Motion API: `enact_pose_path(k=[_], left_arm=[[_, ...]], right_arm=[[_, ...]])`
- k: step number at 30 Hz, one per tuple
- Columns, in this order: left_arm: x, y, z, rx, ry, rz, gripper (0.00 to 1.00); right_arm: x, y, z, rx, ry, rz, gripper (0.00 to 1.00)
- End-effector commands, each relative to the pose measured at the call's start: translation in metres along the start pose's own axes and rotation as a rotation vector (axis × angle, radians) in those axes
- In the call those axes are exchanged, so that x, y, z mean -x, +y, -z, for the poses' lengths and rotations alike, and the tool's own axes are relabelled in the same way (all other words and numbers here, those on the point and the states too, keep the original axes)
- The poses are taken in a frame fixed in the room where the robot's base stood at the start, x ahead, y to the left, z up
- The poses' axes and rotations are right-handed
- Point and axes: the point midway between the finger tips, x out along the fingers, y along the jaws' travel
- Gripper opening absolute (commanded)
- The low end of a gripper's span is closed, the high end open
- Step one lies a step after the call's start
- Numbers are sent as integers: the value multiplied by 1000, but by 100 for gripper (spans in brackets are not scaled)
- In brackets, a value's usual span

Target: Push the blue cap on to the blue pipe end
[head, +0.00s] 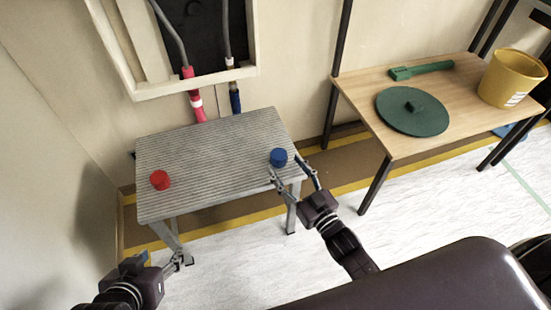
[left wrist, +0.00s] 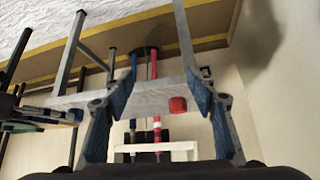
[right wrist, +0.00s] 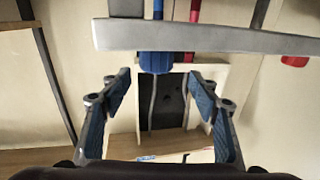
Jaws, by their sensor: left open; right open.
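The blue cap (head: 278,157) sits on the right part of the grey ridged platform (head: 215,150). It also shows in the right wrist view (right wrist: 155,62), centred between the fingers and beyond them. My right gripper (head: 291,172) is open at the platform's right front edge, close to the cap, with nothing in its fingers. The blue pipe end (head: 235,103) hangs below the wall opening behind the platform. My left gripper (head: 182,260) is open and empty, low in front of the platform's left side; its fingers also show in the left wrist view (left wrist: 160,105).
A red cap (head: 160,180) sits on the platform's left. A red pipe (head: 197,110) stands left of the blue one. A wooden table (head: 395,85) at right holds a green disc (head: 411,111), a green tool (head: 421,70) and a yellow bucket (head: 512,79).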

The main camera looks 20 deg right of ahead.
Motion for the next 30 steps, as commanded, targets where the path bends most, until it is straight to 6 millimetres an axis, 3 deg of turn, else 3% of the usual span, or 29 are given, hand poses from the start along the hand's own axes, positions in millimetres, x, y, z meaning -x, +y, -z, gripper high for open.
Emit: enact_pose_path(k=[8, 15, 21, 30], left_arm=[[-4, 3, 25, -2, 101, -6, 52], [-4, 9, 73, -5, 302, -17, 52], [3, 13, 101, -5, 422, -25, 52], [6, 13, 107, -6, 447, -26, 52]], right_arm=[[-17, 1, -1, 0, -1, 0, 56], [-42, 6, -1, 1, 0, 1, 56], [-59, 6, -1, 0, -2, 0, 56], [-62, 6, 0, 0, -3, 0, 56]])
